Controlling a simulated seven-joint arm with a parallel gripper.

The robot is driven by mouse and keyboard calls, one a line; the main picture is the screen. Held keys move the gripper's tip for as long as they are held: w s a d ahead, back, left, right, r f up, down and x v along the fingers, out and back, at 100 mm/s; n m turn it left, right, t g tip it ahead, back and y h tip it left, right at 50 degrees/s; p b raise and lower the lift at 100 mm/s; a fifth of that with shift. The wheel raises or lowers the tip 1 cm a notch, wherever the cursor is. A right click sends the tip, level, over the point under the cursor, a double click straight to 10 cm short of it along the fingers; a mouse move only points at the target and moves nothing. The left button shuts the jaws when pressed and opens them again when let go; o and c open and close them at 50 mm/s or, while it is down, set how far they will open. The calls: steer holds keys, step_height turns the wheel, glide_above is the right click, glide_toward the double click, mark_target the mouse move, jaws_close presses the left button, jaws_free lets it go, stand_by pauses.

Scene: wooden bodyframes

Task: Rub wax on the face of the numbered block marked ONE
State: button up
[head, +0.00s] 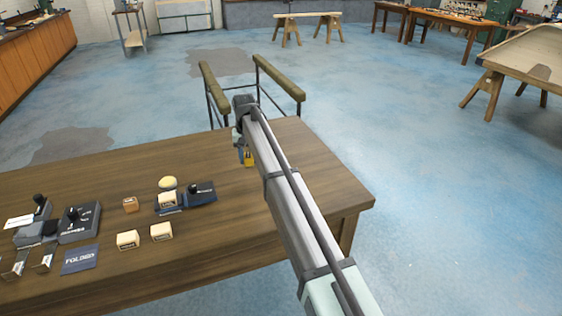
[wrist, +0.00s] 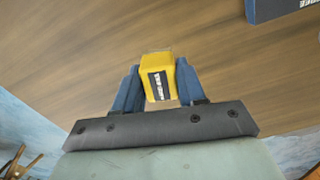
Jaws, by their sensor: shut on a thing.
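My gripper (wrist: 158,68) is shut on a yellow block (wrist: 155,66) with a dark label, its blue fingers on either side. The label is too small to read.
A brown block (head: 130,204) and a rounded yellow piece (head: 168,183) are near the cream blocks. The table's right side (head: 300,165) is mostly clear.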

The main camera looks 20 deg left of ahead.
steer(key=s+a+r+n, duration=0.1)
steer(key=s+a, duration=0.3)
steer(key=a, duration=0.4)
steer(key=s+a+n, duration=0.1)
steer(key=s+a, duration=0.2)
steer(key=a, duration=0.5)
glide_above(167, 181)
steer(key=shift+n, duration=0.3)
steer(key=shift+f, duration=2.7)
steer(key=shift+f, duration=0.55)
step_height(167, 181, up, 7)
steer(key=shift+w+d, duration=0.1)
